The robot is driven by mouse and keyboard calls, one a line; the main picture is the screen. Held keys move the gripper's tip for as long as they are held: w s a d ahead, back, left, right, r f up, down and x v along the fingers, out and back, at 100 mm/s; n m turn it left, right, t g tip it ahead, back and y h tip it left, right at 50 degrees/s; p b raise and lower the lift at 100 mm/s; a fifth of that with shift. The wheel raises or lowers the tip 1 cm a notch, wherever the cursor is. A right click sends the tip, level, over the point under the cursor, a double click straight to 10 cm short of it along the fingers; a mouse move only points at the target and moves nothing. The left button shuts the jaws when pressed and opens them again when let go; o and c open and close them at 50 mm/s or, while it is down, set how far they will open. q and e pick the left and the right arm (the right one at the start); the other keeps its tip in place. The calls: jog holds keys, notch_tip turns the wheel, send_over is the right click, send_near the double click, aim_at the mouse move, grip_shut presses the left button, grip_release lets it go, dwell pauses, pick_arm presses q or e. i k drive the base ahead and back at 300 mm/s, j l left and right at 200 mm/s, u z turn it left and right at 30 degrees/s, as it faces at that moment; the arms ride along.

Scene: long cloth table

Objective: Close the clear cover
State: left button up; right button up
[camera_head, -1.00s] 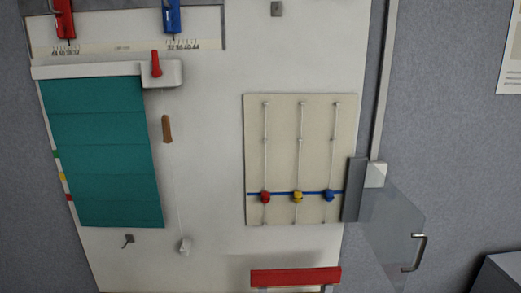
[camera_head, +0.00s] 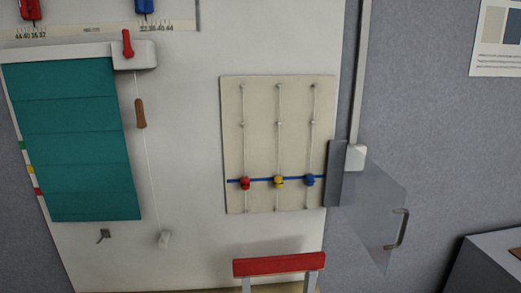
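The clear cover (camera_head: 375,215) is a see-through panel at the right edge of the white board. It stands swung out to the right, joined along a grey hinge strip (camera_head: 334,173). A metal D-shaped handle (camera_head: 400,229) is on its far right side. The beige panel (camera_head: 234,125) left of the hinge is uncovered. It carries three vertical wires with a red bead (camera_head: 245,184), a yellow bead (camera_head: 279,182) and a blue bead (camera_head: 310,180) near a blue line. Neither of my grippers shows.
A teal blind (camera_head: 75,145) hangs at the left, with a cord and brown toggle (camera_head: 141,113) beside it. A red bar (camera_head: 279,265) stands below the beige panel. A grey cabinet (camera_head: 485,260) is at the lower right. A vertical rail with a white block (camera_head: 356,157) runs above the cover.

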aim_at(336, 153)
jog(key=l+u, duration=0.15)
jog(key=l, duration=0.45)
jog(key=l+u, duration=0.15)
jog(key=l, duration=0.45)
jog(key=k+l+u, duration=0.1)
jog(key=l, duration=0.5)
jog(key=l+u, duration=0.15)
jog(key=l, duration=0.4)
jog(key=i+l+u, duration=0.1)
jog(key=i+l, duration=0.1)
jog(key=l, duration=0.1)
